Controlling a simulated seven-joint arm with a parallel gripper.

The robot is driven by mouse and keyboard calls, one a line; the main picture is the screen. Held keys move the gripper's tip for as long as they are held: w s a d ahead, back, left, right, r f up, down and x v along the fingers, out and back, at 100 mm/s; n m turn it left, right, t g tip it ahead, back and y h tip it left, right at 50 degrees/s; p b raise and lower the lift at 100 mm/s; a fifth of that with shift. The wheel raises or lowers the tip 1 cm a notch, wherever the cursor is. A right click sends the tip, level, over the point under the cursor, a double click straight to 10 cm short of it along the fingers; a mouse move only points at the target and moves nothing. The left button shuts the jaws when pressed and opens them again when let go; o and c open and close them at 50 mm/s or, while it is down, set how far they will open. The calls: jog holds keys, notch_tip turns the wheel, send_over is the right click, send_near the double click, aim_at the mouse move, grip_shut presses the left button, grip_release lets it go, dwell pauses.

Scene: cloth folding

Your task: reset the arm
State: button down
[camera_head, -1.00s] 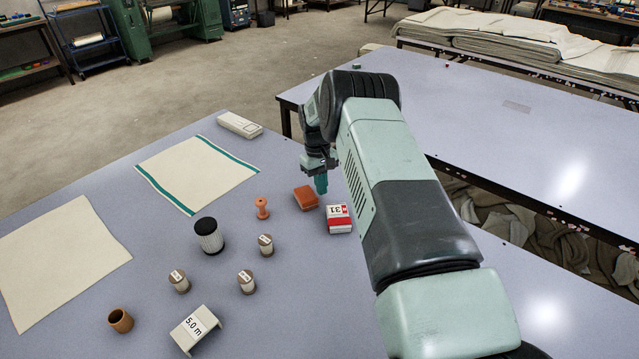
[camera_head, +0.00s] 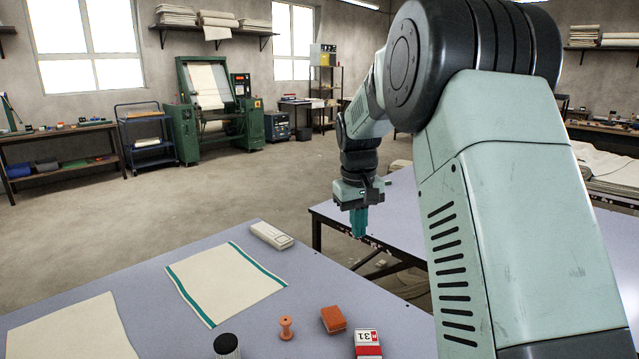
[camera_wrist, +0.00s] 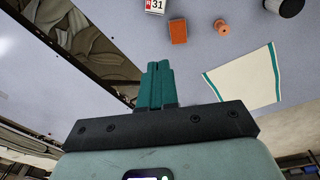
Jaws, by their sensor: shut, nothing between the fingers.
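My gripper (camera_head: 358,222) is shut and empty, raised above the table (camera_head: 150,292) near its far right edge. Its teal fingers also show together in the wrist view (camera_wrist: 158,84). A cream cloth with green stripes (camera_head: 226,280) lies flat on the table, left of my gripper, apart from it. A second plain cream cloth (camera_head: 72,332) lies at the lower left, cut off by the picture edge. The striped cloth also shows at the right of the wrist view (camera_wrist: 248,82).
An orange block (camera_head: 333,319), an orange spool (camera_head: 286,328), a red-and-white box marked 31 (camera_head: 367,344) and a dark-topped cylinder (camera_head: 227,346) stand on the near table. A long white box (camera_head: 271,235) lies at its far edge. Another table (camera_head: 400,215) stands behind my gripper, across a gap.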

jog(key=s+d+r+m+t, duration=0.2)
jog(key=s+r, duration=1.1)
jog(key=s, duration=0.4)
jog(key=s+f+m+t, duration=0.1)
jog(key=s+t, duration=0.1)
jog(key=s, duration=1.6)
jog(key=shift+s+d+f+t+y, duration=0.15)
jog(key=shift+d+f+t+y, duration=0.15)
jog(key=shift+d, duration=0.05)
jog(key=c, duration=1.8)
grip_release()
